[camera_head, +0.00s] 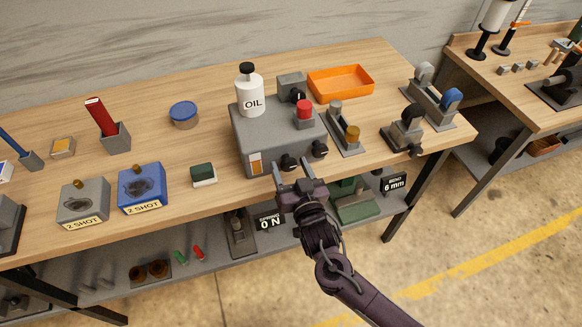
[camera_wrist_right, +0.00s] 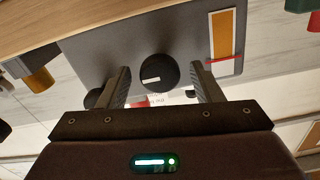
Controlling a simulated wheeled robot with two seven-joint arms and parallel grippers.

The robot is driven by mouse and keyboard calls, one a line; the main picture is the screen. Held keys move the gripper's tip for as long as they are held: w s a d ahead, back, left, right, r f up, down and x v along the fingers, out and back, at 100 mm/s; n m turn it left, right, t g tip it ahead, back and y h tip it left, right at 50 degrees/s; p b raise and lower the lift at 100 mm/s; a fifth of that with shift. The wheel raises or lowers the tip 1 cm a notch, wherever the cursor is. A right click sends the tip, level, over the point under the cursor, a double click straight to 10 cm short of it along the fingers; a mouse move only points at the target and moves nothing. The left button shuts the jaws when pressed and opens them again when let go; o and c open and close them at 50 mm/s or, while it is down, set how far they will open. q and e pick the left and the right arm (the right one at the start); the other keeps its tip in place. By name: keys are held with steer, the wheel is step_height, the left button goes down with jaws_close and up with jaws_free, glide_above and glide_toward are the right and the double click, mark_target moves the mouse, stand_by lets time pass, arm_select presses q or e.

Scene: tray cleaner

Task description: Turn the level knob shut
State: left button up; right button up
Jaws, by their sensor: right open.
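The grey machine box (camera_head: 240,135) stands on the bench with an oil bottle (camera_head: 250,95) on top. Its front has a level gauge (camera_head: 254,163) and two black knobs, one nearer the gauge (camera_head: 288,162) and one farther right (camera_head: 319,149). My right gripper (camera_head: 293,172) is open in front of the nearer knob. In the right wrist view this knob (camera_wrist_right: 157,73) sits between the spread fingers, apart from both, its white mark pointing left. The gauge (camera_wrist_right: 224,40) there has a red line. The other knob (camera_wrist_right: 93,98) is partly hidden behind a finger. The label is unreadable. My left gripper is not in view.
A red button (camera_head: 304,108) tops the box's right side. A stand with an amber cap (camera_head: 352,134) and an orange tray (camera_head: 341,69) are to the right and behind. A green-topped block (camera_head: 203,174) lies to the left. A shelf with small parts runs below the bench edge.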

steer(key=shift+c, duration=0.3)
steer(key=c, duration=0.9)
